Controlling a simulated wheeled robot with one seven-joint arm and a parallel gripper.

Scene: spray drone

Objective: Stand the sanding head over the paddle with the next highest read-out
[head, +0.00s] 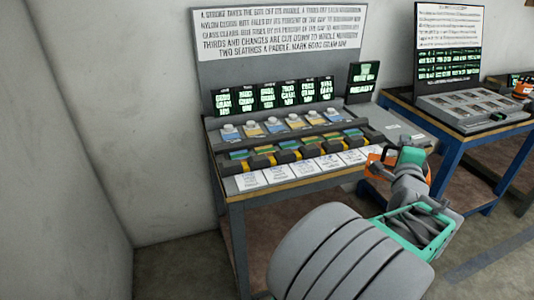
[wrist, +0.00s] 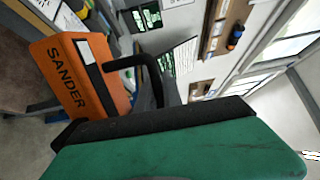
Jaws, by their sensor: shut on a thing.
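My gripper (head: 402,160) is shut on the orange sanding head (head: 376,168), off the right end of the bench. In the wrist view the sanding head (wrist: 85,75) is marked SANDER and has a black handle; a green finger of my gripper (wrist: 150,125) fills the lower part. On the bench, what look like the paddles (head: 290,145) lie in a row of blue, green and orange pieces with dark and yellow parts between them. Several dark read-outs (head: 267,95) with green text stand behind. Their numbers are too small to read surely.
White cards (head: 306,168) line the front edge of the bench (head: 280,193), and pale knobs (head: 272,125) stand behind the paddles. A sign board (head: 280,35) rises at the back. A separate screen (head: 362,82) shows READY. A blue-framed table (head: 445,130) stands to the right.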

